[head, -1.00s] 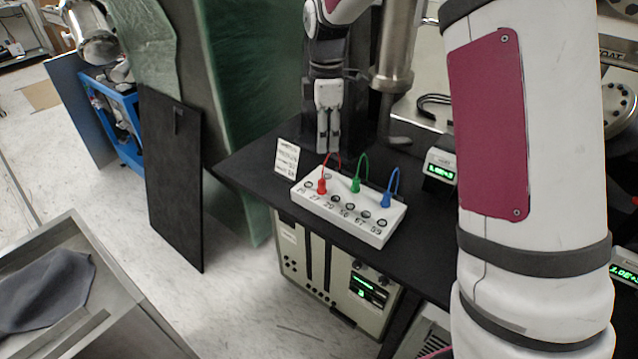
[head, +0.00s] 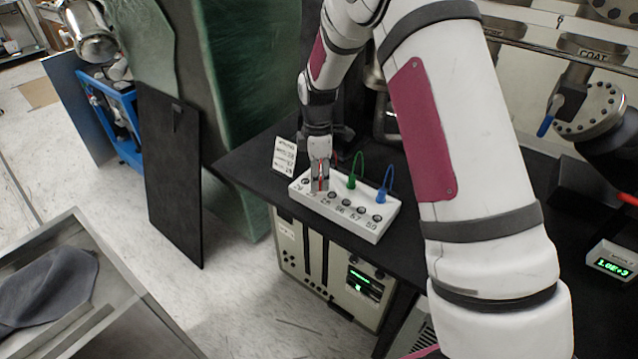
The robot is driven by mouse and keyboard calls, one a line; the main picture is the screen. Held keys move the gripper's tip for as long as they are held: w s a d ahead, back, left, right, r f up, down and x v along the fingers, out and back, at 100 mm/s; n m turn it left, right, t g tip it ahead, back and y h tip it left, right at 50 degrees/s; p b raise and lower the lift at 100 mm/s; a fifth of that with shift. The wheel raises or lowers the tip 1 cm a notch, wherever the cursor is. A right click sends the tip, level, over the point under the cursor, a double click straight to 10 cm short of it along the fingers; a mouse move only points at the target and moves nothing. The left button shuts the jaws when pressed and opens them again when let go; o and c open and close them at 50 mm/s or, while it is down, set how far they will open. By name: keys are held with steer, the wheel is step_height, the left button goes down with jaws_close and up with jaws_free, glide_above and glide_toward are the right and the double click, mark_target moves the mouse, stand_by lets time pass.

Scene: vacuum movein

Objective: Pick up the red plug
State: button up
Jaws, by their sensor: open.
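My gripper (head: 320,184) is at the left part of a white socket box (head: 372,233), pointing down at the red plug (head: 321,177). Its open fingers are around or just in front of the plug, and only a thin strip of red shows between them. I cannot tell whether the fingers touch it. A green plug (head: 352,182) and a blue plug (head: 381,195) stand upright in the box to the right, each with a looped cable. The box has numbered round sockets along its front.
The box stands on a black table (head: 245,160) near its front edge. A small white sign (head: 285,155) stands behind its left end. A display unit (head: 612,262) is at far right. A grey cart (head: 85,300) with a dark cloth (head: 48,285) is at lower left.

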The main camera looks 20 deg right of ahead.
steer(key=shift+f, duration=0.35)
steer(key=shift+c, duration=0.3)
jaws_close()
steer(key=shift+r, duration=0.1)
